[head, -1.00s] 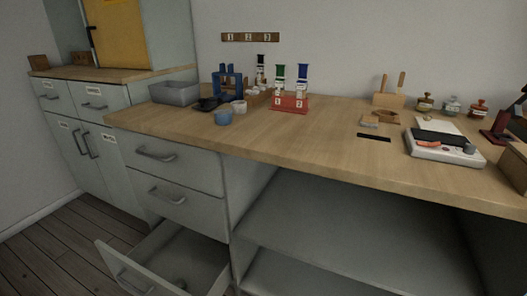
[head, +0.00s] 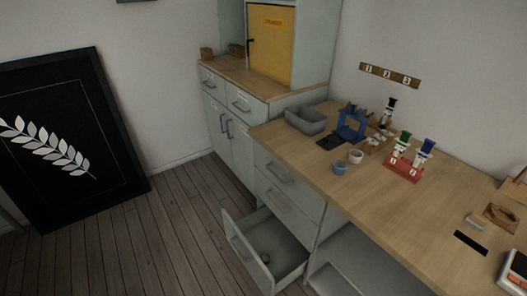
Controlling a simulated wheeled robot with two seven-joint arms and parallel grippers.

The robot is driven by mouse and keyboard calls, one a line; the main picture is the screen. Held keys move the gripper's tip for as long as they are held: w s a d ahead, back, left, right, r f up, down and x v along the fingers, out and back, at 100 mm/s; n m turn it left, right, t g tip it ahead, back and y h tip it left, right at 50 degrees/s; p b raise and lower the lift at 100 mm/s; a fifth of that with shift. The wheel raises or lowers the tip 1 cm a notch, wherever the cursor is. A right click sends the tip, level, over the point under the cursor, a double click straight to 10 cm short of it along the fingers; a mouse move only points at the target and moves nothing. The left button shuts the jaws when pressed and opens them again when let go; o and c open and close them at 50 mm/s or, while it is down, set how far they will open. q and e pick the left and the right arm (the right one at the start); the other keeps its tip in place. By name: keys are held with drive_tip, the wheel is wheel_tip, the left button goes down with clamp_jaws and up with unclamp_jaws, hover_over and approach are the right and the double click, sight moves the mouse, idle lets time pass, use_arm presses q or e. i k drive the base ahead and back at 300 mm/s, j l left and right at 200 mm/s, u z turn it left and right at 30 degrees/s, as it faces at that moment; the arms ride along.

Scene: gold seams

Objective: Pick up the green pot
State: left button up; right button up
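I cannot clearly make out a green pot. A green-topped white container (head: 402,141) stands upright in the red rack (head: 403,168) on the worktop, beside a blue-topped one (head: 425,150). A small blue pot (head: 339,167) and a small white pot (head: 355,157) stand near the worktop's front edge. A small dark round thing (head: 265,259) lies in the open drawer, too small to identify. Neither of my grippers is in view.
The open drawer (head: 240,248) juts out low over the floor. A grey bin (head: 305,121), a blue stand (head: 351,124) and a yellow-doored cabinet (head: 270,45) are farther back. A black framed leaf picture (head: 70,140) leans at left. The wooden floor (head: 160,235) is clear.

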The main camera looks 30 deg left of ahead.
sight(266, 258)
drive_tip(key=u, duration=1.1)
